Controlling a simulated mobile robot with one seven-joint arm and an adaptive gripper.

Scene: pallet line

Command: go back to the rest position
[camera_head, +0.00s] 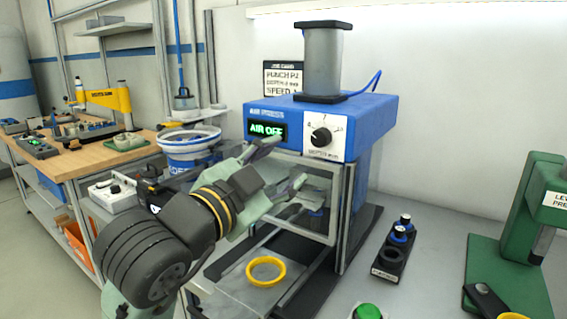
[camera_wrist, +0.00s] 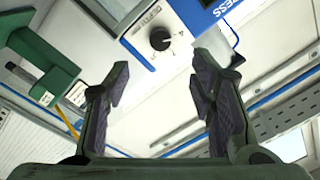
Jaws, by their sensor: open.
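My gripper (camera_head: 278,172) is in front of the blue air press (camera_head: 375,115), level with its guard frame, at the end of my raised arm. Its fingers are spread apart with nothing between them. In the wrist view my gripper (camera_wrist: 158,95) also shows open and empty, with the press's dial (camera_wrist: 160,39) beyond the fingers. The press display reads "AIR OFF". A yellow ring (camera_head: 266,271) lies on the plate below the press, under my gripper. My arm hides part of the bench to the left.
A black block with blue-topped parts (camera_head: 393,247) stands right of the press. A green lever press (camera_head: 515,250) is at far right, and a green button (camera_head: 367,311) at the front. A blue bowl feeder (camera_head: 188,150) and a wooden bench (camera_head: 90,155) are at left.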

